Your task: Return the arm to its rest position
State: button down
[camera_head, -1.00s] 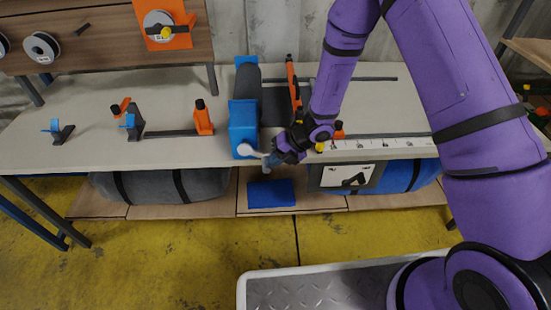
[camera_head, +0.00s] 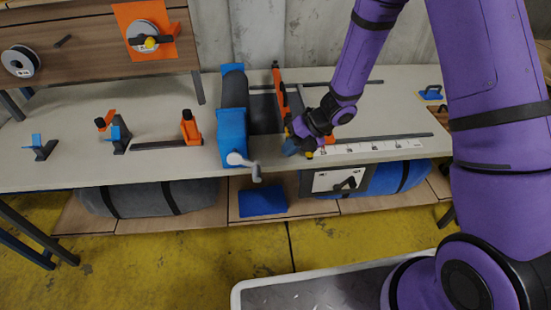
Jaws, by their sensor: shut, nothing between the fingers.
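My purple arm reaches down from the upper right over the workbench. My gripper (camera_head: 291,147) is shut and empty at the bench's front edge. It is just right of a blue crank device (camera_head: 232,135) with a dark roll. The device's grey crank handle (camera_head: 243,165) hangs at its front, apart from my gripper. The fingertips are small and partly dark in this view.
The long bench (camera_head: 85,110) carries an orange tool (camera_head: 190,128), small blue and black clamps (camera_head: 40,148), an orange upright piece (camera_head: 279,90) and a white ruler (camera_head: 370,145). A blue handled tool (camera_head: 431,93) sits at right.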

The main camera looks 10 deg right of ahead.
jog(key=s+d+r+n+h, duration=0.1)
jog(key=s+d+r+n, duration=0.2)
jog(key=r+n, duration=0.4)
jog(key=s+d+r+n+h, duration=0.1)
jog(key=s+d+r+n, duration=0.15)
jog(key=r+n, duration=0.55)
jog(key=s+d+r+n+h, duration=0.15)
jog(key=s+r+n, duration=0.25)
jog(key=r, duration=0.6)
jog(key=s+d+r+n+t+h, duration=0.2)
jog(key=s+d+r+n, duration=0.3)
jog(key=s+n, duration=0.3)
jog(key=s+d+r+n+t+h, duration=0.2)
jog(key=s+d+r+n+h, duration=0.1)
jog(key=s+d+r+n, duration=0.3)
jog(key=s+n, duration=0.2)
jog(key=n, duration=0.1)
jog(key=shift+t, duration=0.4)
